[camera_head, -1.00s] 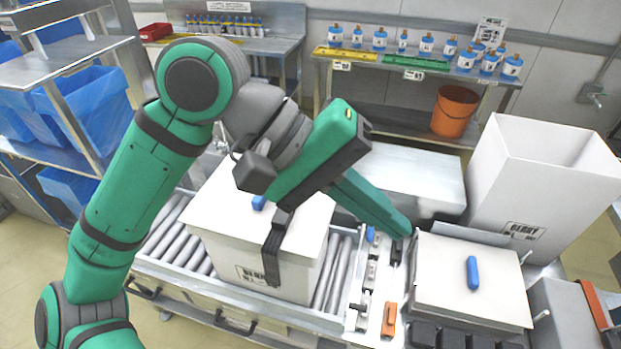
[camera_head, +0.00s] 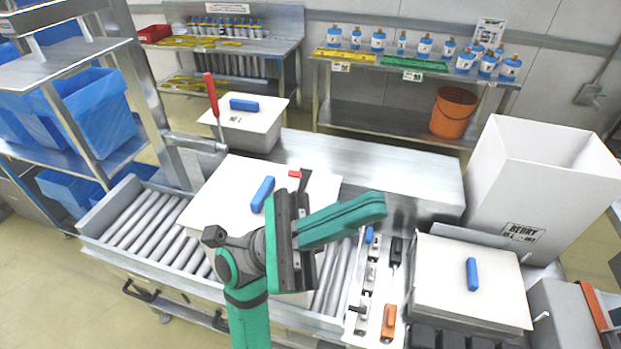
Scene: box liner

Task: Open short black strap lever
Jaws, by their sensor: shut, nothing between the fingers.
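A white box with a flat lid (camera_head: 228,193) sits on the roller conveyor, with a blue handle (camera_head: 262,194) on its lid. A short black strap piece (camera_head: 305,183) with a red tab (camera_head: 294,174) shows at the lid's far right edge; whether it is the lever is unclear. My gripper (camera_head: 382,205) is shut and empty. It points right, in front of the box's right side, and appears clear of the strap. My gripper and wrist hide the lid's near right part and much of the box's front, including any strap there.
A tool strip (camera_head: 370,270) with a black-handled tool (camera_head: 396,250) and an orange tool (camera_head: 389,321) lies right of the conveyor. A second lidded box (camera_head: 450,290) and a tall open white box (camera_head: 535,190) stand further right. A smaller lidded box (camera_head: 245,130) with a red-handled lever (camera_head: 211,95) stands behind.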

